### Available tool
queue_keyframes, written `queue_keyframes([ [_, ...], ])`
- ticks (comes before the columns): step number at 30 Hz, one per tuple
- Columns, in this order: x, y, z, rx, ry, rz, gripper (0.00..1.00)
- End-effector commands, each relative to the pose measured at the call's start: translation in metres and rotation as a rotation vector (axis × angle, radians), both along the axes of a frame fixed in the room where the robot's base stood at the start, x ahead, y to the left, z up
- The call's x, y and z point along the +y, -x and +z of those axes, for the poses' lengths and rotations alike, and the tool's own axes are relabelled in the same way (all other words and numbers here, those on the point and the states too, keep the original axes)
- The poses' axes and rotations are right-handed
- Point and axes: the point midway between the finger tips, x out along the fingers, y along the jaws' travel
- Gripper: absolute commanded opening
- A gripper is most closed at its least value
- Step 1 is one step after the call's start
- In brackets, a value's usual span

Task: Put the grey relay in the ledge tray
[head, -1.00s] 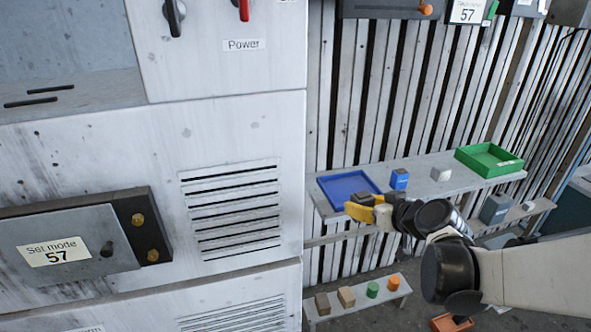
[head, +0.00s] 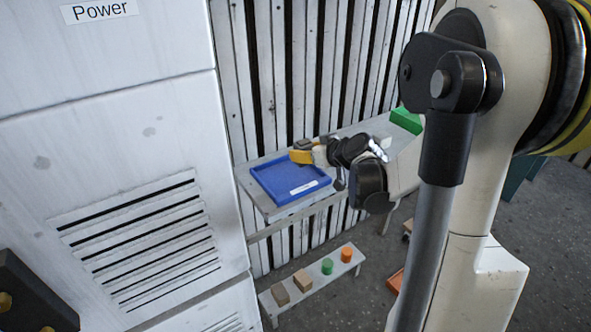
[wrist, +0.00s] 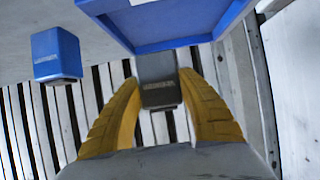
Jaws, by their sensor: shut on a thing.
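The grey relay (wrist: 160,95) is a small dark grey block with a pale label, held between the yellow fingers of my gripper (wrist: 161,82) in the wrist view. In the head view my gripper (head: 302,157) is at the back edge of the blue tray (head: 277,191), which lies on the ledge (head: 247,183). The relay is small and partly hidden there. In the wrist view the blue tray (wrist: 170,44) is just beyond the relay, its floor largely out of frame. I cannot tell the gap between them.
A blue block (wrist: 56,55) is to the left in the wrist view. A green tray (head: 407,120) stands farther along the ledge, partly hidden by my arm. A low bench (head: 312,282) holds several blocks. A white cabinet (head: 120,180) fills the left side.

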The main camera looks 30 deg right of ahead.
Motion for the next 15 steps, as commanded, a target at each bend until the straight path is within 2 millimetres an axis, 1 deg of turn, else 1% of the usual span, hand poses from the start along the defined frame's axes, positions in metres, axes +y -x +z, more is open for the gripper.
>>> queue_keyframes([
  [1,0.003,-0.010,-0.009,-0.001,0.002,0.003,0.09],
  [3,0.004,-0.019,-0.014,0.000,0.001,0.002,0.09],
  [6,0.006,-0.027,-0.017,-0.001,0.000,0.000,0.09],
  [8,0.006,-0.029,-0.019,-0.001,0.000,0.000,0.09],
  [10,0.006,-0.029,-0.025,-0.001,0.000,-0.001,0.09],
  [15,0.006,-0.029,-0.053,0.000,0.000,-0.001,0.09],
])
